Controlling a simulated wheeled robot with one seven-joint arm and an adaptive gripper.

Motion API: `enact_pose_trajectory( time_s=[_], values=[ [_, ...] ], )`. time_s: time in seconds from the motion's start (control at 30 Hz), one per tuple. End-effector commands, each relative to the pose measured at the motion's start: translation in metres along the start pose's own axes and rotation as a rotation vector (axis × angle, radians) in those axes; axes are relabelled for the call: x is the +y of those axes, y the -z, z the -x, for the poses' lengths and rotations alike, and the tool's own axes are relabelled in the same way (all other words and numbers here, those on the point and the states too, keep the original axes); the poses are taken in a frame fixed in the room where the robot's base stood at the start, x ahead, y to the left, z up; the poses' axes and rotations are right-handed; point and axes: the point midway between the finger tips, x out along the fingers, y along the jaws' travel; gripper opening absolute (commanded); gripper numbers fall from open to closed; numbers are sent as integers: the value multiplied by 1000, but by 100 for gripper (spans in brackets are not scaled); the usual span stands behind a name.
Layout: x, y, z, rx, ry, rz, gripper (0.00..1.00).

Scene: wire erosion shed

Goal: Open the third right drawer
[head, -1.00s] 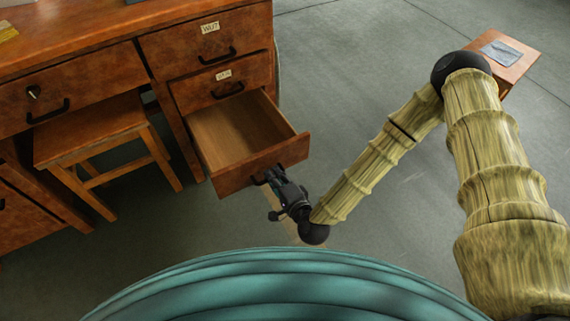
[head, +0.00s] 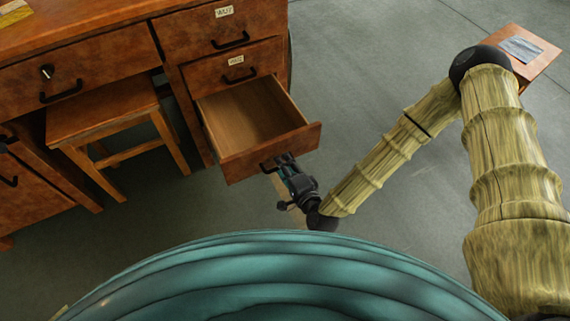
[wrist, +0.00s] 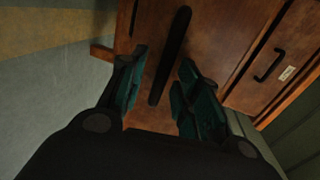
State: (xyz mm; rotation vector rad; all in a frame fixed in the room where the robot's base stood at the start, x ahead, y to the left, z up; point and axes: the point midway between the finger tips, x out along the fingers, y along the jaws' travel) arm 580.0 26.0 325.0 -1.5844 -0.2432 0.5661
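The third right drawer (head: 270,152) of the wooden desk stands well pulled out, and its empty inside shows in the head view. Its black handle (head: 266,167) is on the drawer front. My gripper (head: 283,161) is at this handle, in front of the drawer. In the wrist view the handle (wrist: 176,45) appears as a dark bar in the space between my two spread fingers (wrist: 164,68). The fingers look open, with gaps to the bar on both sides. Part of the handle is hidden by the gripper in the head view.
Two shut labelled drawers, the top one (head: 190,36) and the second (head: 213,72), are above it. A wooden stool (head: 105,115) stands left under the desk. A small wooden table (head: 535,58) is at the far right. Grey floor (head: 375,80) is clear right of the drawer.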

Motion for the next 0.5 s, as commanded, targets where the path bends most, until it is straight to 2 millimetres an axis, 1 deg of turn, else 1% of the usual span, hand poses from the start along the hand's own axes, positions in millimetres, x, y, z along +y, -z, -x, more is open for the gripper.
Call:
enact_pose_trajectory(
  time_s=[0.17, 0.4, 0.5],
  values=[
    [1, 0, 24, -1, -3, -1, 33],
    [1, 0, 69, -1, -3, -2, 33],
    [1, 0, 85, 0, -4, -3, 33]
  ],
)
